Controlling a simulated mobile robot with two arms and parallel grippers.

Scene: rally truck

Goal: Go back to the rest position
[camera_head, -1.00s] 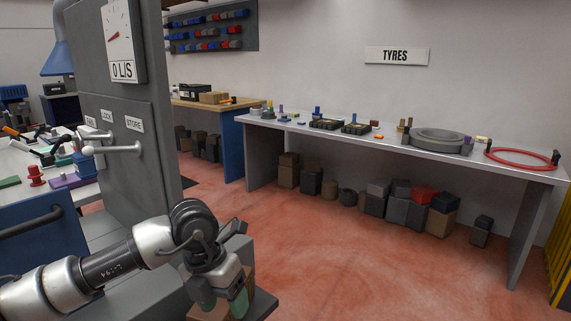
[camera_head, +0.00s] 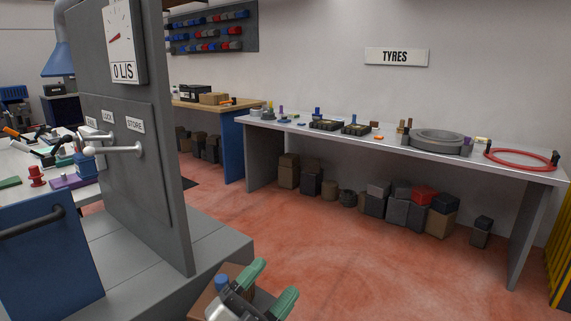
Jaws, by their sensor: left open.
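My left gripper (camera_head: 266,281) is low in the head view, near the bottom edge. Its two green-tipped fingers are spread apart with nothing between them. A brown box-like thing (camera_head: 206,300) shows just left of and behind the gripper, partly hidden by it. My right gripper is out of view.
A grey panel (camera_head: 128,165) with a gauge, levers and a grey base stands at left. A blue panel (camera_head: 45,255) with a dark handle is at lower left. The tyre bench (camera_head: 400,145) holds parts along the wall, with boxes below. The red floor between is clear.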

